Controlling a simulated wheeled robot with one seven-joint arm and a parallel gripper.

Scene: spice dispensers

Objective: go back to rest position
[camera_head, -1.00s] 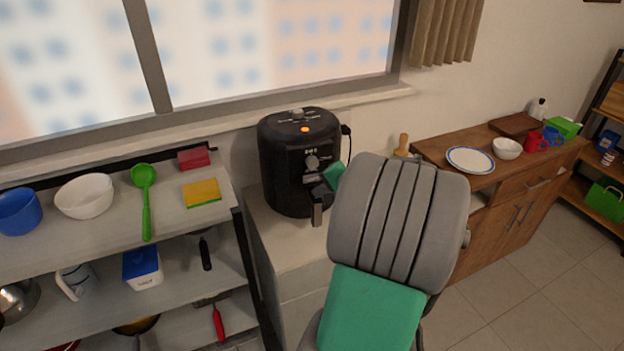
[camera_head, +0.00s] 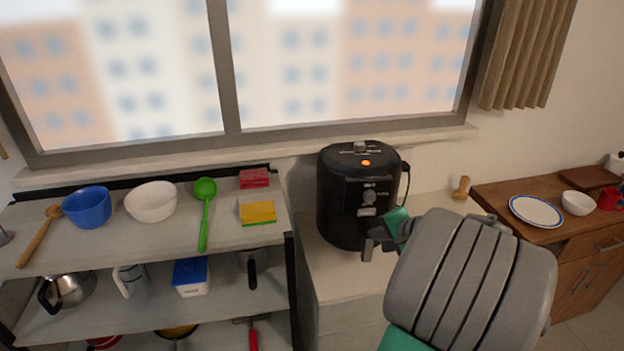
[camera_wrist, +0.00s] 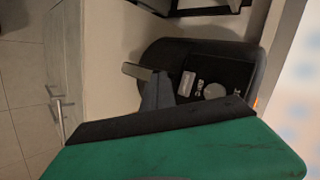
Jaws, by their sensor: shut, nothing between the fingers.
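My arm fills the lower right of the head view, and its green and dark gripper (camera_head: 377,236) shows just left of the grey forearm. It overlaps the front of the black air fryer (camera_head: 352,180) in this view; I cannot tell whether they touch. My gripper is shut and empty. In the wrist view, its grey fingers (camera_wrist: 157,92) show above the green hand body, with the air fryer (camera_wrist: 215,62) behind them. The air fryer stands upright on the counter with an orange light on top. The forearm hides part of the counter.
At left, a shelf (camera_head: 120,236) holds a blue bowl (camera_head: 87,208), a white bowl (camera_head: 151,201), a green ladle (camera_head: 204,215) and sponges. At right, a wooden cabinet (camera_head: 590,262) bears a plate (camera_head: 536,211). The window is behind.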

